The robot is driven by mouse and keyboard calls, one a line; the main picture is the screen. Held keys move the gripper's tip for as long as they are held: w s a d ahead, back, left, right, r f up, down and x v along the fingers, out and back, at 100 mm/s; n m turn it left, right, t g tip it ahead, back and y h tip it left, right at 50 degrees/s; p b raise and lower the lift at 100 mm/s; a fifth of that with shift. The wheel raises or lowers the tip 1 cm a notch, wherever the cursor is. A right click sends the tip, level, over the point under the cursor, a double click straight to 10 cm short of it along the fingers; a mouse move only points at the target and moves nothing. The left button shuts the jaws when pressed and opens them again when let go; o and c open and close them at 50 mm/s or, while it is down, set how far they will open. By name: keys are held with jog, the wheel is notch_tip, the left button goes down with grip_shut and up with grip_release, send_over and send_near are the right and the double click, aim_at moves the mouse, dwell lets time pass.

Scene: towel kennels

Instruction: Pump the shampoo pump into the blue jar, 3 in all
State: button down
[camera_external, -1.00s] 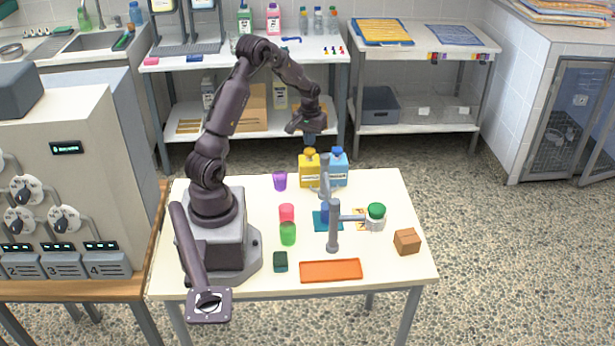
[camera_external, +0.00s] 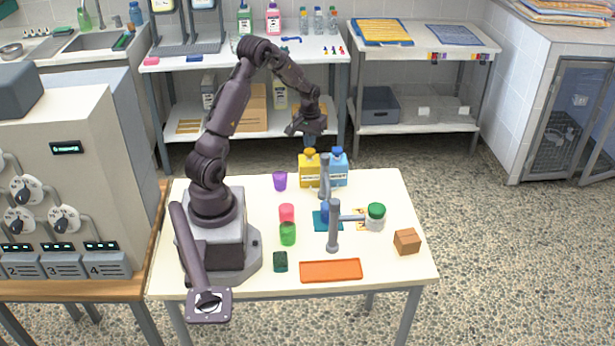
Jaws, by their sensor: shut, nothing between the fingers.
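My gripper (camera_external: 309,137) is shut and empty, raised above the back of the white table and pointing down. The blue jar (camera_external: 325,209) stands on a teal mat (camera_external: 319,226), partly hidden behind a grey post. Two grey posts stand by it: a rear one (camera_external: 325,178) and a front one (camera_external: 334,228) with a side arm reaching right towards a green-lidded jar (camera_external: 376,217). Behind them are a yellow bottle (camera_external: 309,171) and a blue bottle (camera_external: 338,168), both labelled. I cannot tell which is the shampoo pump. The jar's inside is not visible.
A purple cup (camera_external: 280,181), pink cup (camera_external: 287,213) and green cup (camera_external: 288,234) stand left of the posts. A dark green block (camera_external: 280,262), orange tray (camera_external: 331,270) and brown box (camera_external: 407,241) lie at the front. The table's back-left area is clear.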

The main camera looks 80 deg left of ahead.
jog(key=shift+f, duration=1.5)
jog(key=shift+r, duration=1.85)
jog(key=shift+f, duration=1.85)
jog(key=shift+r, duration=1.85)
jog(key=shift+f, duration=0.1)
